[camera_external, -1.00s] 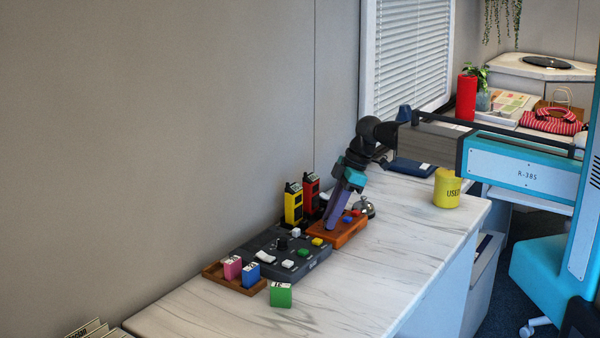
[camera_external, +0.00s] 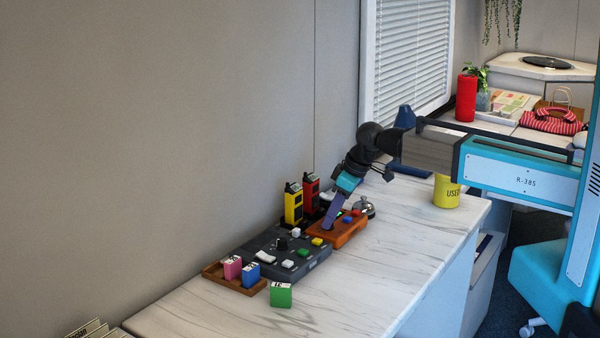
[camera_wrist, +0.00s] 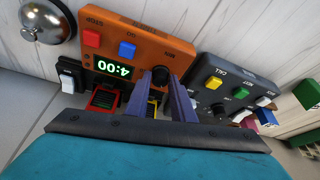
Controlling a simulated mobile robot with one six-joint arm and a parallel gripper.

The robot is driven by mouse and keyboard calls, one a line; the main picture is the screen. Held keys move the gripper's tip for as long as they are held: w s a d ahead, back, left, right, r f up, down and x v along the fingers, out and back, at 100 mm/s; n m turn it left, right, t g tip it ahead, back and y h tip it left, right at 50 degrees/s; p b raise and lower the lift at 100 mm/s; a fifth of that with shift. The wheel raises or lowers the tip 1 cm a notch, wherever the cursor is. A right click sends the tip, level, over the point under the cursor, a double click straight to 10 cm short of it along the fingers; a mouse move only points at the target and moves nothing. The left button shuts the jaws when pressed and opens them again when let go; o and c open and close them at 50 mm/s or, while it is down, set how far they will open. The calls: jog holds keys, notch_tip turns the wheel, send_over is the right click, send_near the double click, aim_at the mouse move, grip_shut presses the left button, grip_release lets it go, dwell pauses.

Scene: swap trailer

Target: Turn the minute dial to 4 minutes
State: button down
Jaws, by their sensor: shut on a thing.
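The orange timer box (camera_external: 346,237) sits on the counter, and it also fills the upper middle of the wrist view (camera_wrist: 140,40). It has a red button (camera_wrist: 91,37), a blue button (camera_wrist: 127,48) and a lit green display (camera_wrist: 112,66) reading 4:00, upside down in this view. The black minute dial (camera_wrist: 161,74), marked MIN, is at the box's edge. My gripper (camera_wrist: 164,78) is shut on the dial, with a purple finger on either side. In the external view my gripper (camera_external: 328,226) reaches down onto the box and hides the dial.
A dark grey button panel (camera_external: 285,258) stands left of the box. Yellow (camera_external: 293,204) and red (camera_external: 311,190) radios stand behind. A silver bell (camera_external: 364,208) is close on the right, with a yellow cup (camera_external: 447,191) beyond.

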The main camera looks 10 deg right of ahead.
jog(key=shift+m, duration=0.4)
jog(key=c, duration=1.5)
grip_release()
jog(key=shift+c, duration=0.2)
jog(key=shift+r, duration=0.1)
jog(key=b+v, duration=0.2)
jog(key=v, duration=1.1)
jog(key=shift+s+r, duration=0.25)
jog(key=shift+r, duration=0.1)
